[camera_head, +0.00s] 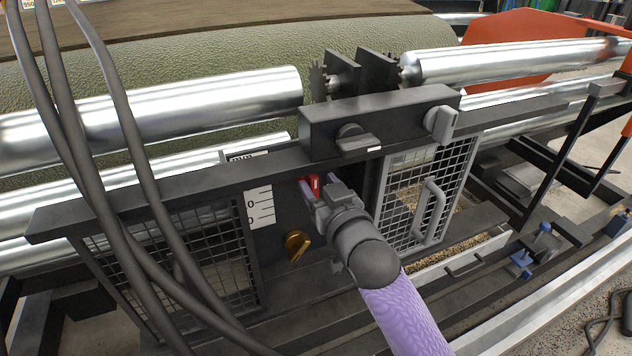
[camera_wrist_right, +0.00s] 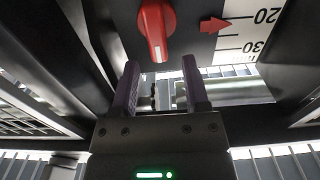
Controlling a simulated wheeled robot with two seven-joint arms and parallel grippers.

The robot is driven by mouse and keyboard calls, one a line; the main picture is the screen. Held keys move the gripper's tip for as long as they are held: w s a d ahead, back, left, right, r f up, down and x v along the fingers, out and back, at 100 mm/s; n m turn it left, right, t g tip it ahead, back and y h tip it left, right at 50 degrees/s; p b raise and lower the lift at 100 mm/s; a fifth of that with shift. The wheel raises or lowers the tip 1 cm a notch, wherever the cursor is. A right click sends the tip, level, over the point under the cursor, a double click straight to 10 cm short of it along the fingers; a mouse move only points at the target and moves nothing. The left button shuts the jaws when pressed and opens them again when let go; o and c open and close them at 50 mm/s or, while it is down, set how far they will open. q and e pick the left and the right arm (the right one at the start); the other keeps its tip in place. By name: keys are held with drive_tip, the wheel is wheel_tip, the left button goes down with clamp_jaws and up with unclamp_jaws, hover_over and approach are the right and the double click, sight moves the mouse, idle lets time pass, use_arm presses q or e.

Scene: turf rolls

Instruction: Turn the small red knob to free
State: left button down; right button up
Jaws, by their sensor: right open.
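The small red knob (camera_wrist_right: 155,28) is on a dark panel and fills the top middle of the right wrist view, its handle end pointing down in that picture. In the head view the red knob (camera_head: 311,186) is partly hidden by my right gripper (camera_head: 318,187). My right gripper also shows in the right wrist view (camera_wrist_right: 160,88), with its two purple fingers apart and nothing between them. The knob lies just beyond the fingertips; I cannot tell whether they touch it. My left gripper is not in view.
A yellow knob (camera_head: 297,245) sits lower on the panel, near a white scale (camera_head: 260,207). A mesh door (camera_head: 428,200) with a grey handle is right of my arm. Grey knobs (camera_head: 441,124) are on the box above. Steel rollers (camera_head: 230,95) run behind.

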sight(316, 180)
drive_tip(key=b+x, duration=0.1)
drive_tip(key=x, duration=0.1)
drive_tip(key=shift+w+a+f, duration=0.15)
drive_tip(key=shift+w+f, duration=0.05)
drive_tip(key=shift+w, duration=0.1)
drive_tip(key=shift+w+a+r, duration=0.15)
drive_tip(key=shift+w, duration=0.2)
clamp_jaws()
